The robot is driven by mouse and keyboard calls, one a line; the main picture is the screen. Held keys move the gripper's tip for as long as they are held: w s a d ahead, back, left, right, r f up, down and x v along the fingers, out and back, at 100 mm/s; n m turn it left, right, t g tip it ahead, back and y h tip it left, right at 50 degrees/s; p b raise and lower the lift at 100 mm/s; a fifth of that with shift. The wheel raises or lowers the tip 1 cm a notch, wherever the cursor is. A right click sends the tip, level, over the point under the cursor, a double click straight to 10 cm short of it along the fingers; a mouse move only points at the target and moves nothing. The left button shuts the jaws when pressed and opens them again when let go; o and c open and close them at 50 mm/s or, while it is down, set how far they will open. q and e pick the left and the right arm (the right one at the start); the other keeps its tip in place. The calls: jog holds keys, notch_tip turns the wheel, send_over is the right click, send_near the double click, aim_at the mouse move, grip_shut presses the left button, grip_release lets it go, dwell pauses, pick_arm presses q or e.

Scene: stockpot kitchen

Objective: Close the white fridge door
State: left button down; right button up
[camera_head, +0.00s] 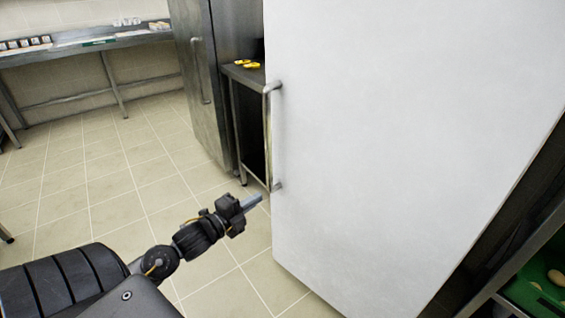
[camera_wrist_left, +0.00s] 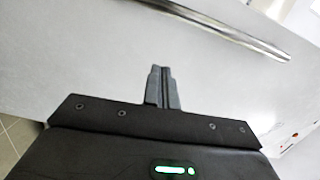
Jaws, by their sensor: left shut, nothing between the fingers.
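The white fridge door (camera_head: 400,130) fills the middle and right of the head view as a broad flat panel. Its metal bar handle (camera_head: 276,140) runs upright near the panel's left edge. My left gripper (camera_head: 256,200) is shut and empty, just left of the handle's lower end in the picture. In the left wrist view the closed fingers (camera_wrist_left: 162,72) point at the white door surface (camera_wrist_left: 90,60), and the handle (camera_wrist_left: 225,25) crosses above them. I cannot tell whether the fingertips touch the door. The frames do not clearly show how far the door stands open. My right gripper is not seen.
A dark steel cabinet (camera_head: 205,90) and a small metal table (camera_head: 238,75) with yellow items stand behind the door's left edge. A counter (camera_head: 90,42) runs along the back wall. A green crate (camera_head: 535,290) sits at lower right. The tiled floor (camera_head: 110,180) at left is clear.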

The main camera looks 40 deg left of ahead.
pick_arm(q)
jog(key=a, duration=0.2)
send_near(289, 166)
jog(key=w, duration=0.5)
jog(key=shift+w+d+f+b, duration=0.15)
jog(key=shift+w+d+b, duration=0.2)
jog(key=shift+d, duration=0.05)
jog(key=shift+w+m, duration=0.3)
jog(key=shift+w, duration=0.2)
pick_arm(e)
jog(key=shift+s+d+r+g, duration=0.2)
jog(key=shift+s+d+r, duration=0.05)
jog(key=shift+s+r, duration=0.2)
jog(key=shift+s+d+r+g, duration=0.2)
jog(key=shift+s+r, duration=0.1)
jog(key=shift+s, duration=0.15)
pick_arm(q)
jog(key=shift+w+y, duration=0.1)
jog(key=shift+y, duration=0.2)
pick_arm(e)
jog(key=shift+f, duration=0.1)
